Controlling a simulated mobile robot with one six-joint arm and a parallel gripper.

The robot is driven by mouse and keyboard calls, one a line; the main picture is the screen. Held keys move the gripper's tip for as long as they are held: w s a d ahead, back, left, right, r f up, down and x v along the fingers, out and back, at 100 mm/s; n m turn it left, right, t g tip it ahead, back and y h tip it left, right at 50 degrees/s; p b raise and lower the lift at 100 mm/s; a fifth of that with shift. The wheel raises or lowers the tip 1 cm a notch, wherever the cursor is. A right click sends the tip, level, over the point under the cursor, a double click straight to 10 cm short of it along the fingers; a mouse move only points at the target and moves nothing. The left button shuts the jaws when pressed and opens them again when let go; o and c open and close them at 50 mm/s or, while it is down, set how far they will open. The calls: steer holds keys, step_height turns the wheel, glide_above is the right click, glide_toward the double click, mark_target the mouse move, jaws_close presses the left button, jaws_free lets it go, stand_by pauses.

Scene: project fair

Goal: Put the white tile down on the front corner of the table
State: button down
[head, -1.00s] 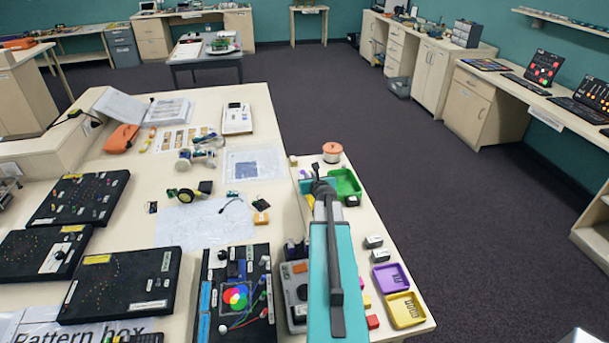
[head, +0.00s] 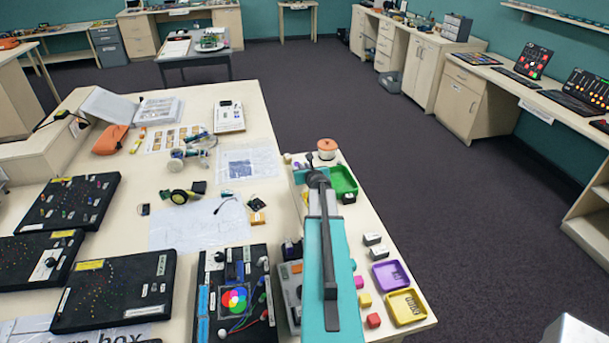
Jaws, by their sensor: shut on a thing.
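My gripper (head: 318,180) is at the far end of my teal arm, above the narrow right-hand part of the table (head: 368,215). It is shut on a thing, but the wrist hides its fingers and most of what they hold. No white tile shows clearly anywhere on the table. The table's near right corner (head: 428,324) is in view at the lower right, far nearer to me than the gripper.
A green tray (head: 350,186) and an orange-topped round pot (head: 327,149) are close to the gripper. Open floor lies right of the table.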

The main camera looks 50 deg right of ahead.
step_height(320, 180, down, 2)
steer(key=shift+s+b, duration=0.1)
steer(key=shift+b, duration=0.55)
steer(key=shift+f+b, duration=0.5)
steer(key=shift+b, duration=0.1)
steer(key=shift+f, duration=0.15)
steer(key=c, duration=1.8)
jaws_free()
steer(key=shift+o, duration=0.2)
steer(key=shift+r, duration=0.2)
steer(key=shift+b+v, duration=1.1)
steer(key=shift+v, duration=4.85)
steer(key=shift+f, duration=0.1)
